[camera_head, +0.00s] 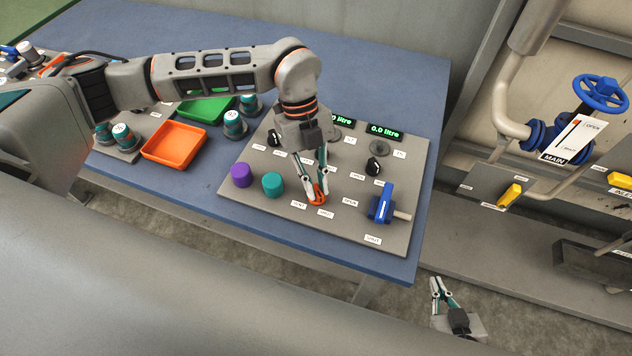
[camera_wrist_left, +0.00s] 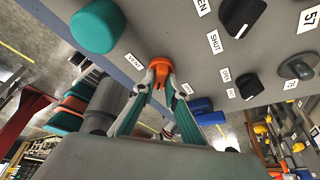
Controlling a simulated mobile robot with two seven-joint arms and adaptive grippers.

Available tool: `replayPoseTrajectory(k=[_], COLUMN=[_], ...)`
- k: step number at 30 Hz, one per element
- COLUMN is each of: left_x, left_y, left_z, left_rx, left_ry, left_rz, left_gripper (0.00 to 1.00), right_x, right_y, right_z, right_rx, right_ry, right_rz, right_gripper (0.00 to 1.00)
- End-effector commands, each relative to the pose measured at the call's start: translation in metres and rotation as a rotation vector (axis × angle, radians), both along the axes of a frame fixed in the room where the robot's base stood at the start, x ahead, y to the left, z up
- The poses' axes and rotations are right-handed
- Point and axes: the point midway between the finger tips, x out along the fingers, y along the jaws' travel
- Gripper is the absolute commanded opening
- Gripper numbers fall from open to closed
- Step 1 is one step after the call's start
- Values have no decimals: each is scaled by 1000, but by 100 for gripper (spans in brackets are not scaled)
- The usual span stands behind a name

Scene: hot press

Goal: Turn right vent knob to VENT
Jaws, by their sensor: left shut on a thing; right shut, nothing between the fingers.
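The grey control panel (camera_head: 300,222) lies on the blue table. My left gripper (camera_head: 320,194) reaches down over its front middle and is shut on an orange knob (camera_wrist_left: 160,66). The fingertips hide part of that knob in the head view. Small white labels surround it, too small to read surely in the head view. A blue lever handle (camera_head: 383,202) stands on the panel to the right, apart from this gripper. My right gripper (camera_head: 438,284) is shut and empty, low beyond the table's front right edge.
A purple knob (camera_head: 241,174) and a teal knob (camera_head: 273,184) stand close left of the orange one. Black knobs (camera_head: 373,166) and green displays (camera_head: 385,131) lie behind. An orange tray (camera_head: 174,145) stands further left; pipes with a blue valve wheel (camera_head: 600,92) are at right.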

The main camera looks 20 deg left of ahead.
Motion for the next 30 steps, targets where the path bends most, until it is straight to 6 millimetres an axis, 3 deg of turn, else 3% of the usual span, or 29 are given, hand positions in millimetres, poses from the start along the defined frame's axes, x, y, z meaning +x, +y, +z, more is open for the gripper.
replayPoseTrajectory(k=[11,30], left_x=[2,4], left_y=[-1,-5], left_z=[2,3], left_rx=[1,3], left_ry=[-2,-4], left_rz=[-136,-725], left_gripper=[0,0], right_x=[-2,0], right_y=[-1,0], right_z=[-1,4], right_rx=[-1,0], right_ry=[5,-2], right_rz=[0,1], right_gripper=[0,0])
